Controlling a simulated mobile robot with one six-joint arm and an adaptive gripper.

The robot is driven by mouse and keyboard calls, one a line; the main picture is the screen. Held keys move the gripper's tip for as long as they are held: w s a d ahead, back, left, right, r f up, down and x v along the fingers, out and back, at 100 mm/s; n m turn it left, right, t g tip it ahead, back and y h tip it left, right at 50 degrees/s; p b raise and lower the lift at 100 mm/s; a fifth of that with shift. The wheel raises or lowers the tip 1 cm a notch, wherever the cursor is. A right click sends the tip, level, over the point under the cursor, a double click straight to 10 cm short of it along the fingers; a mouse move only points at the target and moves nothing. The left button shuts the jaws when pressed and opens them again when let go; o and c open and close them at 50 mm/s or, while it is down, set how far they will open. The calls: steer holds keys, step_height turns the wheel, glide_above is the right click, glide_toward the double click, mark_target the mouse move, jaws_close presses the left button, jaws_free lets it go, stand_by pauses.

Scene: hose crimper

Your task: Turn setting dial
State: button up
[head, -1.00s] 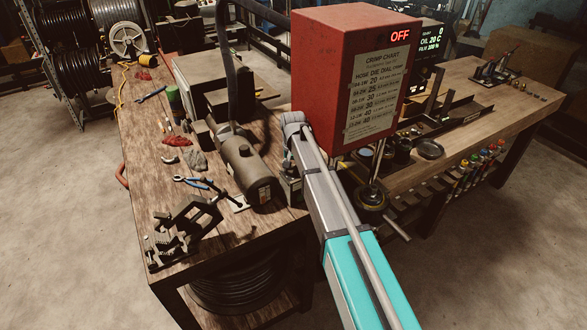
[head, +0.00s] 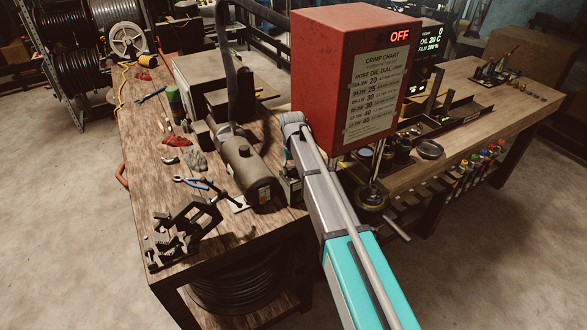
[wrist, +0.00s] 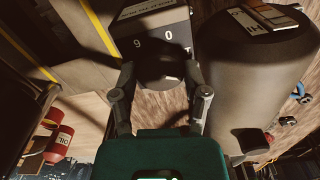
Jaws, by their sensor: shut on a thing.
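The setting dial (wrist: 160,62) is a dark round knob in the wrist view, below a dark scale plate (wrist: 160,40) with pale figures, of which a 9 and a 0 show. My gripper (wrist: 160,76) is shut on the dial, one finger on each side of it. The dial's pointer mark cannot be made out. In the head view the arm reaches in beside the red crimper housing (head: 350,75), and the gripper and dial are hidden there. The housing carries a crimp chart (head: 376,92) and a red display (head: 399,36) reading OFF.
A dark cylinder (head: 247,170) lies close left of the arm and fills the right of the wrist view (wrist: 255,70). Pliers (head: 192,183) and a black clamp-like fixture (head: 183,232) sit on the wooden bench. A small dark screen (head: 430,45) stands behind the housing.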

steer(key=shift+n, duration=0.3)
steer(key=o, duration=1.1)
steer(key=shift+o, duration=0.2)
steer(key=s+d+f+m+b, duration=0.2)
steer(key=s+d+f, duration=0.1)
steer(key=s+d, duration=0.8)
steer(key=s+d+f+m+b, duration=0.2)
steer(key=s+d+m+b, duration=0.1)
steer(key=s+d, duration=0.9)
steer(key=s, duration=0.3)
steer(key=shift+s+f+b, duration=0.15)
steer(key=shift+f+b, duration=0.2)
steer(key=shift+f, duration=0.05)
steer(key=shift+d, duration=0.1)
